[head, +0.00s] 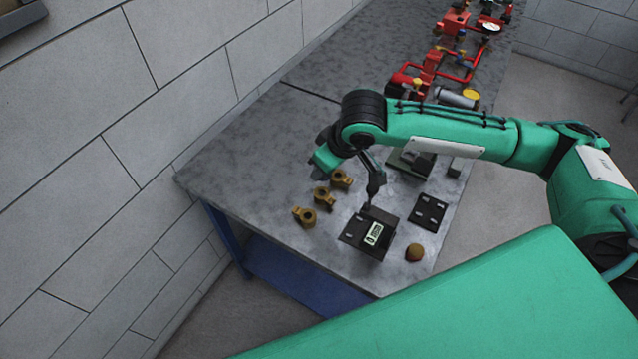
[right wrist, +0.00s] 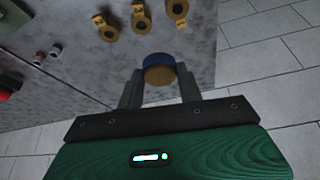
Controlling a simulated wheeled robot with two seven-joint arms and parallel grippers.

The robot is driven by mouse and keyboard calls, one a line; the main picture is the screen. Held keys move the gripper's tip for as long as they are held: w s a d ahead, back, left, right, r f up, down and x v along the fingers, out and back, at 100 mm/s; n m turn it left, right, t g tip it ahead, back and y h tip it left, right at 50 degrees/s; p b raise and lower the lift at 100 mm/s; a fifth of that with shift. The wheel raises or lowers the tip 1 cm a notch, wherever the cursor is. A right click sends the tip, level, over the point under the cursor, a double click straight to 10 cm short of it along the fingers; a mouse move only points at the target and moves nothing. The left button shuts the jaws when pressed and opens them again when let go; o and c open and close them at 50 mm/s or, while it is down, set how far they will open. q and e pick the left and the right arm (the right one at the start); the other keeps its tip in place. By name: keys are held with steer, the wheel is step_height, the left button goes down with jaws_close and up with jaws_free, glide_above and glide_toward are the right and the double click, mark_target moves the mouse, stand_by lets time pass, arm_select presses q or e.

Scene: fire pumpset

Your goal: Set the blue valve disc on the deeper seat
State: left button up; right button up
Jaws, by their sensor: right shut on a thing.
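In the right wrist view, my right gripper (right wrist: 160,88) is shut on the blue valve disc (right wrist: 158,60), a short round piece with a blue part and a brass-coloured part, held at the fingertips. In the head view, the right gripper (head: 369,203) points down by the dark block with a label; the disc cannot be made out there. Three brass fittings with round openings stand in a row on the table: near (head: 304,217), middle (head: 323,197) and far (head: 341,179). They also show at the top of the wrist view (right wrist: 140,18). Seat depths cannot be told. My left gripper is not in view.
The dark block with a label (head: 352,241) sits near the table's front edge. A dark plate with holes (head: 428,212) and a round brown piece (head: 414,252) are to its right. Red pump piping (head: 455,60) fills the far end. The grey tabletop (head: 240,165) is clear at left.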

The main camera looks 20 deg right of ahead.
steer(key=a+f+n+g, duration=0.1)
steer(key=f+n, duration=0.1)
steer(key=n, duration=0.1)
steer(key=a+f+n+g+y+p, duration=0.1)
steer(key=f+n, duration=0.2)
steer(key=a+f+n+g+y, duration=0.1)
steer(key=f+n, duration=0.1)
steer(key=n, duration=0.2)
steer(key=shift+s+a+f+p, duration=0.2)
steer(key=shift+a+f+p, duration=0.05)
steer(key=shift+a+p, duration=0.15)
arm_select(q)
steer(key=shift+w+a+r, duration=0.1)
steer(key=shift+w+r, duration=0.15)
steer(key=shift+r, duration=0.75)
arm_select(e)
steer(key=shift+a+f+n+g, duration=0.15)
steer(key=shift+f+n+g, duration=0.15)
steer(key=shift+f+n, duration=0.35)
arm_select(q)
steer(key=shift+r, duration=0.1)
arm_select(e)
steer(key=shift+r, duration=0.15)
steer(key=shift+f+p, duration=0.3)
steer(key=shift+f, duration=0.1)
steer(key=shift+f+b, duration=0.65)
steer(key=shift+f, duration=1.15)
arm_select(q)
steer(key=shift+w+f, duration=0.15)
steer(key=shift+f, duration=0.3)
